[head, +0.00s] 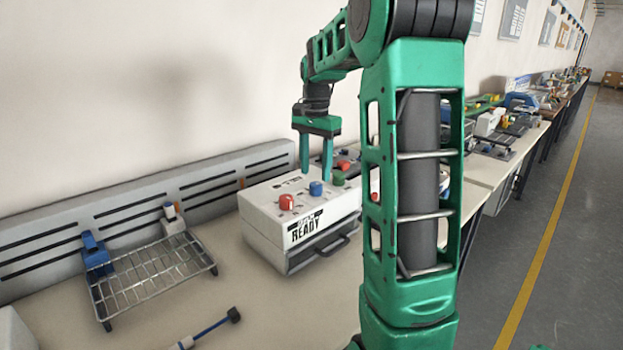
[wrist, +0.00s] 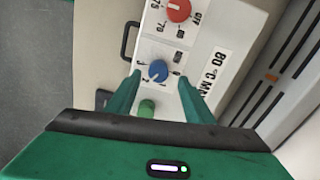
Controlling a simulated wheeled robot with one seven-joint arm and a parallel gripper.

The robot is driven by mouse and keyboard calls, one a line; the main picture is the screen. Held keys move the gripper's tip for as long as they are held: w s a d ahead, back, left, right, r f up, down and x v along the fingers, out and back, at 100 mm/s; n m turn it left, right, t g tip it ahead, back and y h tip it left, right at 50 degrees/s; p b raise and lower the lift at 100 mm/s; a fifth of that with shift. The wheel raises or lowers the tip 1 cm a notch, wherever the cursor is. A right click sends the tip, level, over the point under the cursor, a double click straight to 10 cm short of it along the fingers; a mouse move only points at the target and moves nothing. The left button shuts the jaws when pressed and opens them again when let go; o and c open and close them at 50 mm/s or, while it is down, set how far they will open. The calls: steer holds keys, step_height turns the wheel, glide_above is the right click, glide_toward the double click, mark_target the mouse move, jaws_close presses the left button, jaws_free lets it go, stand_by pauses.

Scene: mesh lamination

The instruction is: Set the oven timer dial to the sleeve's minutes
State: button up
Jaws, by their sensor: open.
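The oven is a white box (head: 267,222) on the bench, with a dark handle and a "READY" label on its front. On its top are a red dial (head: 287,202), a blue dial (head: 316,188) and a green knob (head: 338,179). In the wrist view the blue dial (wrist: 158,70) has small numbers around it, too small to read surely. The red dial (wrist: 178,9) has OFF, 70 and 60 marks; the green knob (wrist: 147,107) is nearest my palm. My gripper (head: 316,174) is open, pointing down, its fingers either side of the blue dial; contact cannot be told. I cannot identify a sleeve.
A wire rack (head: 150,275) with blue and white parts stands left of the oven. A blue-handled tool (head: 212,326) lies in front. A grey slotted rail (head: 130,215) runs along the wall behind. An "80 °C MAX" label (wrist: 218,60) is beside the dials.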

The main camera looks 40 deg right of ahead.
mark_target(314, 184)
step_height(314, 184, up, 7)
steer(key=shift+r, duration=0.15)
steer(key=shift+w, duration=0.1)
stand_by(0.5)
steer(key=s+a+f+n, duration=0.3)
steer(key=s+a+f, duration=0.1)
steer(key=s, duration=0.5)
steer(key=s+a+f+n, duration=0.3)
steer(key=s+f, duration=0.3)
steer(key=s, duration=0.4)
steer(key=s+a+f+n, duration=0.3)
steer(key=s+a+f, duration=0.3)
steer(key=s, duration=0.3)
steer(key=shift+s, duration=0.35)
steer(key=shift+w+f, duration=0.1)
steer(key=shift+w+f, duration=0.2)
steer(key=shift+w, duration=0.3)
